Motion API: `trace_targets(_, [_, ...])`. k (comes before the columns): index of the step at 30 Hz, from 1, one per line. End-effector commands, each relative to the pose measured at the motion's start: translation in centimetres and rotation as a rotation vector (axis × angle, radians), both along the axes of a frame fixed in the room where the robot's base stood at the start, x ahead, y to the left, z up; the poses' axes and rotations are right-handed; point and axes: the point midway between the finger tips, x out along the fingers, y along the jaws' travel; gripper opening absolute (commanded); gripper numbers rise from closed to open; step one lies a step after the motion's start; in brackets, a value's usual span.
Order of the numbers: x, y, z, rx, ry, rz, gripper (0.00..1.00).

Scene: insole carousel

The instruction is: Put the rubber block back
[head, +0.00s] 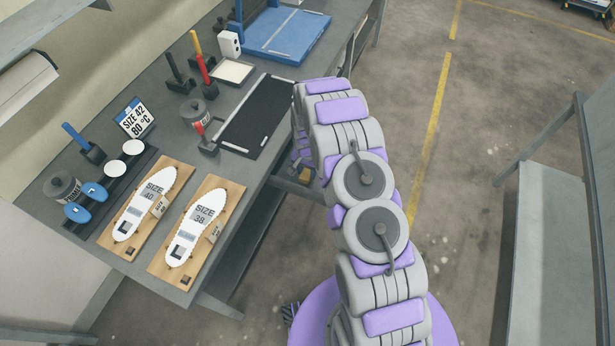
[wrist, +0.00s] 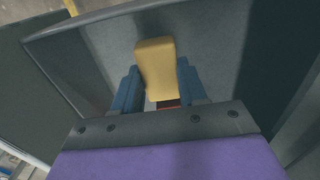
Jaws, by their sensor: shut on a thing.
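A tan-yellow block (wrist: 155,68), which looks like the rubber block, stands between the two blue fingers of my gripper (wrist: 158,88) in the wrist view. The fingers are shut on its sides. A dark and orange-red patch shows just below the block, too small to make out. In the head view my arm hides most of the gripper at the right edge of the workbench (head: 232,170). A small tan patch (head: 304,175) shows beside the arm there; I cannot tell if it is the block.
Two wooden boards with white insole shapes, size 40 (head: 120,240) and size 38 (head: 168,270), lie at the bench's near end. A black mat (head: 255,120), a blue tray (head: 285,38) and several upright tools stand farther along. Open floor (head: 480,150) lies to the right.

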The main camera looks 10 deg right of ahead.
Motion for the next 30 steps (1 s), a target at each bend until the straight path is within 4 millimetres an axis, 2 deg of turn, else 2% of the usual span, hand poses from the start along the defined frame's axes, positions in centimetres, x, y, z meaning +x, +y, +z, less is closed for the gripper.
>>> trace_targets(9, [0.0,-0.2,-3.7,0.003,0.002,0.000,0.13])
trace_targets(19, [0.0,-0.1,-3.8,0.002,-0.001,0.000,0.13])
trace_targets(20, [0.1,-0.1,-3.7,0.002,-0.001,0.000,0.45])
trace_targets(27, [0.0,-0.1,-3.7,0.002,-0.001,0.001,0.67])
trace_targets(30, [0.1,-0.1,-3.7,0.002,-0.001,0.000,0.67])
